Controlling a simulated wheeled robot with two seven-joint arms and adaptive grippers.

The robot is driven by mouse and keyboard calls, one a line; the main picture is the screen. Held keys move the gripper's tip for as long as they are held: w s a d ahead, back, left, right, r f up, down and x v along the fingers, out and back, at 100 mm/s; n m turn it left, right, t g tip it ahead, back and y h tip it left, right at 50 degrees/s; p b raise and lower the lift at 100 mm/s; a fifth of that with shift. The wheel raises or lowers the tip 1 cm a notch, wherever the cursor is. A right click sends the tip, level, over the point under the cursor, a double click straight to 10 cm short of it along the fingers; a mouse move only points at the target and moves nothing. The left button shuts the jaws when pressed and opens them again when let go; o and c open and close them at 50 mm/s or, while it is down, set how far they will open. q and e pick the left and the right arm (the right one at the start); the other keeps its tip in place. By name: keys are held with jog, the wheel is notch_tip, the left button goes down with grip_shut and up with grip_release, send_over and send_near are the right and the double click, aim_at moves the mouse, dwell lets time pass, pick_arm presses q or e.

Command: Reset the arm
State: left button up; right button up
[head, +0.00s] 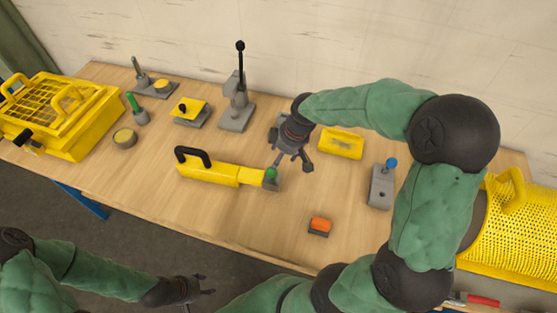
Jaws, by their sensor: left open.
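My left gripper (204,285) is open and empty, low in front of the table edge, over the floor. My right gripper (291,163) reaches over the middle of the workbench with its fingers spread apart. It is above and just right of a green knob (271,173) at the grey end of a long yellow block with a black handle (210,170). Nothing shows between its fingers. I cannot tell whether a finger touches the knob. My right arm bends across the right side of the view and hides part of the bench.
On the bench (240,220) stand a yellow cage box (75,130), a lever press (238,100), a small yellow-topped block (190,108), a yellow tray (341,144), a blue-knobbed grey block (381,187) and an orange-topped block (319,226). A perforated yellow cover (515,235) is at right.

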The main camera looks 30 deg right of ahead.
jog(key=shift+r, duration=0.2)
jog(key=shift+r, duration=0.1)
dwell(0.4)
